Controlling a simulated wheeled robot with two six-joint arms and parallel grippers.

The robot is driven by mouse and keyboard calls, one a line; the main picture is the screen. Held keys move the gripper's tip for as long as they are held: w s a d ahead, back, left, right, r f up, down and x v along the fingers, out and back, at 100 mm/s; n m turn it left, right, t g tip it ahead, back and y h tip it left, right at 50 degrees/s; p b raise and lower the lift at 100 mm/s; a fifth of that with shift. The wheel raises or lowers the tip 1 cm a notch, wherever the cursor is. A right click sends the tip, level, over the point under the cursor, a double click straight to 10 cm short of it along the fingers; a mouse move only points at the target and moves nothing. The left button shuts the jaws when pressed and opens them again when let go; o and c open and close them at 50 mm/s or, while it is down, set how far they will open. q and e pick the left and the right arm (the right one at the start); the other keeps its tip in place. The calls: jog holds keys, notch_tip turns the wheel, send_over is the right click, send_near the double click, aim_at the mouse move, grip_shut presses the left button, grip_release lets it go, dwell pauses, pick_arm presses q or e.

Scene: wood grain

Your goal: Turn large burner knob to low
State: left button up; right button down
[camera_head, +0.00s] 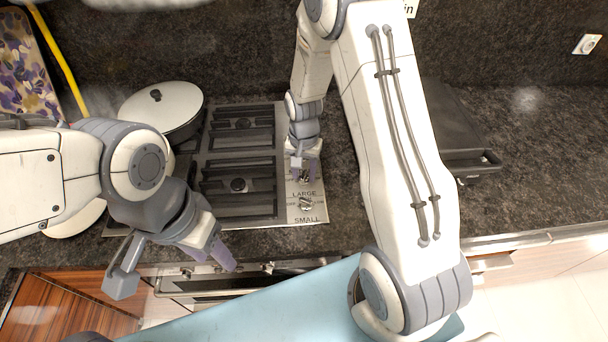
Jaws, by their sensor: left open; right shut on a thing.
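The stove top (214,196) is set in the dark counter. Its light control panel (317,214) on the right side carries the words LARGE and SMALL. The large burner knob (305,180) sits just above the word LARGE, mostly hidden by my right gripper. My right gripper (304,174) points down over it and is shut on it. The knob's exact angle cannot be made out. The small burner knob (306,204) is uncovered, between the two words. My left gripper (222,254) is open and empty, in front of the counter's front edge.
A lidded pot (163,108) stands at the stove's back left. A dark box-like appliance (458,130) stands on the counter behind my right arm. An oven handle (205,292) lies below the counter edge near my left gripper. The counter at far right is clear.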

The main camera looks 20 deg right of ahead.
dwell(0.3)
jog(key=m, duration=0.3)
jog(key=shift+m, duration=0.3)
jog(key=shift+m+p, duration=0.3)
jog(key=shift+m, duration=0.3)
jog(key=m, duration=0.2)
jog(key=shift+m, duration=0.4)
jog(key=c, duration=0.8)
grip_release()
jog(key=shift+c, duration=0.2)
